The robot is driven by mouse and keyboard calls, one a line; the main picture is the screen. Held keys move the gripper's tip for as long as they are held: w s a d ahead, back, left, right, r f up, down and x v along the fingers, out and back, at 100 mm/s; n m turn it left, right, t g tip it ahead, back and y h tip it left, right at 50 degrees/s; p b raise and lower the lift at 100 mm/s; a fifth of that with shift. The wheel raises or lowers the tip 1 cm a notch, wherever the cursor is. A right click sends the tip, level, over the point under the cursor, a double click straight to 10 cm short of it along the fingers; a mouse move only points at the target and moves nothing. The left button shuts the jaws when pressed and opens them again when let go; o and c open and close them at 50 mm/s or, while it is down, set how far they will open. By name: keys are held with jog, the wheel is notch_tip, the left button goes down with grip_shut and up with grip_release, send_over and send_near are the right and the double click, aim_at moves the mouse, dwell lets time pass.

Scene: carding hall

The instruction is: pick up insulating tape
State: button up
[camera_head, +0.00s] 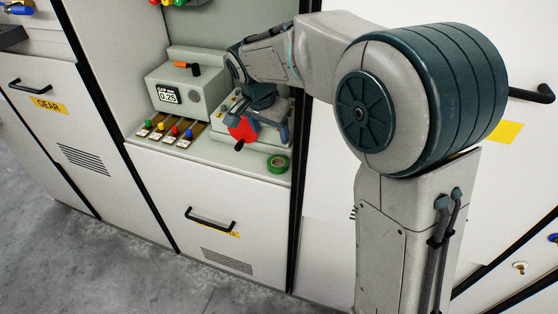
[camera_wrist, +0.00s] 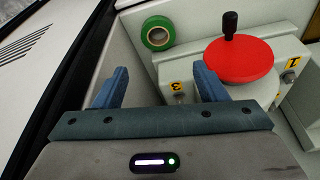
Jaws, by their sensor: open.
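The insulating tape is a green roll (camera_head: 278,171) lying at the front right of the recessed shelf. It also shows in the wrist view (camera_wrist: 158,47), at the top, beyond my fingertips. My gripper (camera_head: 264,128) is over the grey box with the red disc, behind the tape. In the wrist view my gripper (camera_wrist: 158,75) has its two blue fingers wide apart, with nothing between them. The tape is apart from both fingers.
A red disc with a black knob (camera_wrist: 240,60) tops a grey box (camera_wrist: 267,92) beside the tape. A display box (camera_head: 180,98) and several coloured levers (camera_head: 167,131) stand left on the shelf (camera_head: 215,156). A dark post (camera_head: 297,160) borders the right.

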send_near(279, 166)
jog(key=shift+p+x, duration=0.5)
jog(key=shift+x, duration=2.75)
jog(key=c, duration=0.8)
